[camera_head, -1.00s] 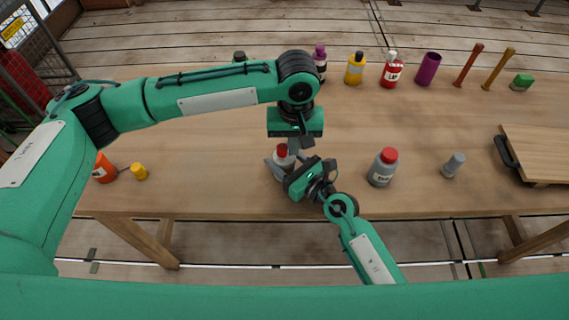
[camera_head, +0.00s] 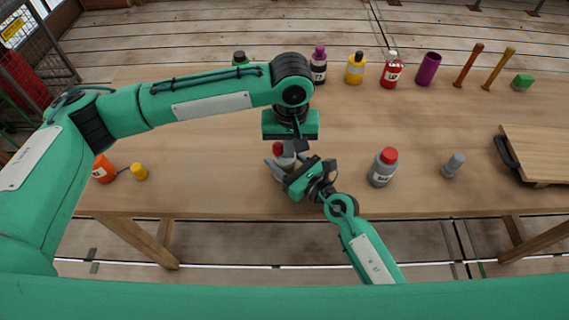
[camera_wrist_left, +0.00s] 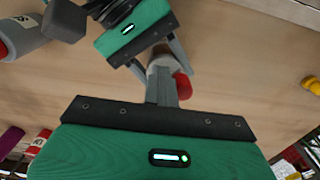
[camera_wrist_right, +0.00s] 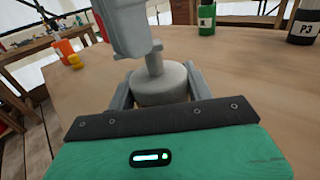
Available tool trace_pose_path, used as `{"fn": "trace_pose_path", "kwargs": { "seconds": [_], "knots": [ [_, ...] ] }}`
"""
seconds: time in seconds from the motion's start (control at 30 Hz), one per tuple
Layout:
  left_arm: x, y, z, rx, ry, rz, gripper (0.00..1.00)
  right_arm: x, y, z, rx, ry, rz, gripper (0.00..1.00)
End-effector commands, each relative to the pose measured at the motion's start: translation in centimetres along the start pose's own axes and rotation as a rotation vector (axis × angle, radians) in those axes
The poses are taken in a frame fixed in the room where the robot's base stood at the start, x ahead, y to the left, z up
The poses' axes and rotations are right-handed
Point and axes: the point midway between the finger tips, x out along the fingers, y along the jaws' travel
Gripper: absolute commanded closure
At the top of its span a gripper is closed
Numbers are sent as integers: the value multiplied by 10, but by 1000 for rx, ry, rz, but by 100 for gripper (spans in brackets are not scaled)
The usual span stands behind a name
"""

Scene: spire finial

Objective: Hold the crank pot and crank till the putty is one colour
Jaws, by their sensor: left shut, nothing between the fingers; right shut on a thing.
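The crank pot (camera_head: 284,162) is a small grey pot with a red part (camera_head: 278,148) on top, on the near middle of the table. My right gripper (camera_head: 281,169) is shut around it; the right wrist view shows the squat grey body (camera_wrist_right: 162,85) and its stem between the fingers. My left gripper (camera_head: 289,146) is above the pot, fingers together and pointing down, with nothing between them. In the left wrist view its fingers (camera_wrist_left: 163,90) are right beside the red part (camera_wrist_left: 183,85); I cannot tell if they touch. The putty's colour is hidden.
A grey bottle with a red cap (camera_head: 383,167) and a small grey cylinder (camera_head: 454,164) stand right of the pot. An orange bottle (camera_head: 104,169) and yellow piece (camera_head: 140,171) are left. Several bottles and a purple cup (camera_head: 428,69) line the back. A board (camera_head: 540,153) lies right.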

Motion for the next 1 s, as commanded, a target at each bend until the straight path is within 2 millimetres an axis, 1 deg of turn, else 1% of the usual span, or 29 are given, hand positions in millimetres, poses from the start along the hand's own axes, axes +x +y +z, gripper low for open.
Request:
{"fn": "trace_pose_path", "kwargs": {
  "seconds": [0.33,0.67,0.77,1.0],
  "knots": [
    [0,-2,1,0,0,-2,100,0,-1,0,0,0,-1,74],
    [0,5,1,0,1,-2,100,0,0,0,0,0,-1,74],
    [-5,5,1,0,1,-1,100,0,0,0,0,0,-1,74],
    [-24,5,1,1,1,0,100,0,0,0,0,0,0,74]
  ]
}}
